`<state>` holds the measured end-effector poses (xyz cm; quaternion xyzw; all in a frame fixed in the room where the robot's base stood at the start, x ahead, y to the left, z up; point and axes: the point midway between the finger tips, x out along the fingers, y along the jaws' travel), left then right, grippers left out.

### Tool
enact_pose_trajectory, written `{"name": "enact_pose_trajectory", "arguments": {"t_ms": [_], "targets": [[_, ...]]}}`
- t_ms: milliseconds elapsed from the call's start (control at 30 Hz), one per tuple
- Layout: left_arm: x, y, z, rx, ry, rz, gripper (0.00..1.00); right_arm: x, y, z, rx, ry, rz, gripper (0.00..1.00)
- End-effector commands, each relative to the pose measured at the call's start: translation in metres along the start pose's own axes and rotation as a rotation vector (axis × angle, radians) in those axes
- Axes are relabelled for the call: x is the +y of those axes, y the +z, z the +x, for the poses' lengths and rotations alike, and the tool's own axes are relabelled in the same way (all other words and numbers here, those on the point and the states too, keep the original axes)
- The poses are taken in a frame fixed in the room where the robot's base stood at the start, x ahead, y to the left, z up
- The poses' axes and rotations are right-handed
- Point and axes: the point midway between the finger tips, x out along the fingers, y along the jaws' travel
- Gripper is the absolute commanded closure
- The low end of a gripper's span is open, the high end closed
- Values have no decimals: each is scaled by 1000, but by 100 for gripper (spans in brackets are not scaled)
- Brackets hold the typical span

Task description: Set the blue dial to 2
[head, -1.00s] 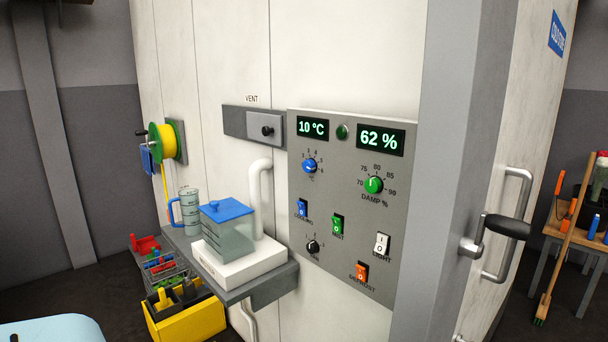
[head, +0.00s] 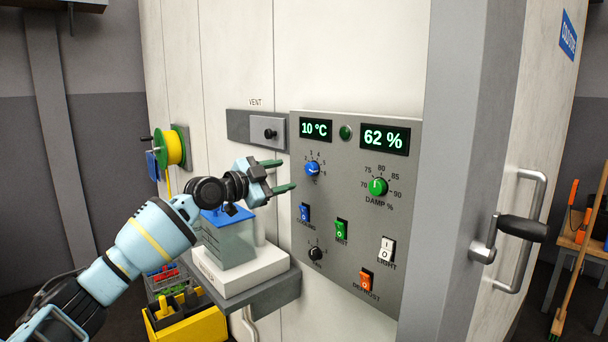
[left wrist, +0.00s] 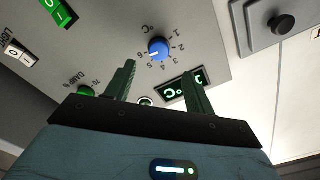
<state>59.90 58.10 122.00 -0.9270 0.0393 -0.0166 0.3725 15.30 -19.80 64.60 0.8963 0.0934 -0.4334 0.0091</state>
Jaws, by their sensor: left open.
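The blue dial (head: 312,168) is a small round knob on the grey control panel (head: 405,235), under the 10 °C display (head: 316,129). It also shows in the left wrist view (left wrist: 158,48), with the numbers 1 to 6 printed around it. My left gripper (head: 284,175) is open and empty, just left of the dial in the head view. In the left wrist view its two green fingers (left wrist: 159,75) point up towards the dial, one to each side of it in the picture, apart from it. My right gripper is out of view.
The green damp dial (head: 379,187), several rocker switches and a black knob (head: 315,253) share the panel. The vent slider (head: 267,131) is up left. A door handle (head: 525,230) juts out at right.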

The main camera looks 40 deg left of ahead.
Motion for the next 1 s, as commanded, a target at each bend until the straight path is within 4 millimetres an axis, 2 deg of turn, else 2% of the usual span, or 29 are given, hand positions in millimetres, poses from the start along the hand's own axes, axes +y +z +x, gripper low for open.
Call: {"name": "enact_pose_trajectory", "arguments": {"t_ms": [267,800,1000], "targets": [[-2,0,7,1,-4,-3,46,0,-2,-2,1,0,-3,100],[-1,0,64,1,-3,-6,46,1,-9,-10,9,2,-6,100],[0,0,76,0,-1,-2,46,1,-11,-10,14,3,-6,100]]}}
